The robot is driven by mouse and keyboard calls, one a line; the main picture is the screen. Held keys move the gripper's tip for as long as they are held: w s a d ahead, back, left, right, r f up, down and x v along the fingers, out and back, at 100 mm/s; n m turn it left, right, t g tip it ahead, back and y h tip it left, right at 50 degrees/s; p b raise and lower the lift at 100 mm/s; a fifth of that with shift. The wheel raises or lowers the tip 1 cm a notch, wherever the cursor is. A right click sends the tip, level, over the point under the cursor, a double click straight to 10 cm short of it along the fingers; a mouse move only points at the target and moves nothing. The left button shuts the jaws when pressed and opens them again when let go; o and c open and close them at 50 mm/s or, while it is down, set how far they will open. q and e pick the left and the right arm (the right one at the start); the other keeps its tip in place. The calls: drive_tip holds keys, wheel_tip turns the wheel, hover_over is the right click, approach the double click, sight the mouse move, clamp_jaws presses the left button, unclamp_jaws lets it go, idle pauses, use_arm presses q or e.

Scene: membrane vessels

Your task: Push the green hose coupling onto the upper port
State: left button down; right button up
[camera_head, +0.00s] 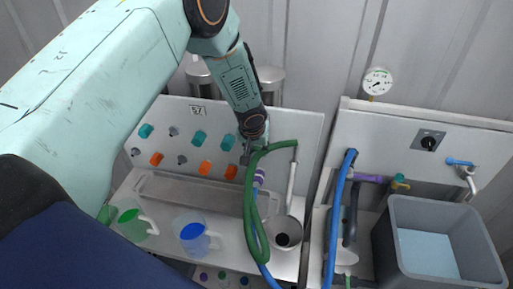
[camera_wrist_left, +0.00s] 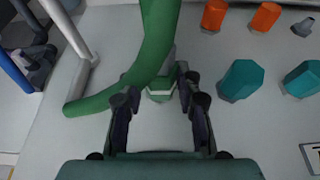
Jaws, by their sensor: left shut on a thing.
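The green hose (camera_head: 249,205) loops up from the lower shelf to my left gripper (camera_head: 252,150) and on to the right, by a pale pipe (camera_head: 291,188). In the left wrist view the hose (camera_wrist_left: 158,45) crosses in front of the left fingers. The green coupling (camera_wrist_left: 160,90), with a pale band, shows between the fingertips (camera_wrist_left: 158,94); my left gripper is shut on it. A grey piece just beyond it may be the upper port, but the hose and fingers hide most of it, so I cannot tell whether they touch. My right gripper is not in view.
Several teal (camera_head: 199,137) and orange (camera_head: 204,167) plugs line the panel left of the gripper. A purple coupling (camera_head: 259,176) and steel cup (camera_head: 283,235) are below. Jugs (camera_head: 196,236) stand on the shelf. A grey tub (camera_head: 487,268) and blue hose (camera_head: 338,210) are at right.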

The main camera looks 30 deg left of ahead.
use_arm(q)
drive_tip(key=c, duration=1.3)
unclamp_jaws()
drive_tip(key=shift+w+a, duration=0.1)
drive_tip(key=shift+c, duration=0.2)
drive_tip(key=o, duration=0.5)
drive_tip(key=shift+r, duration=0.35)
drive_tip(key=v, duration=1.1)
drive_tip(key=shift+s, duration=0.4)
drive_tip(key=shift+r, duration=0.1)
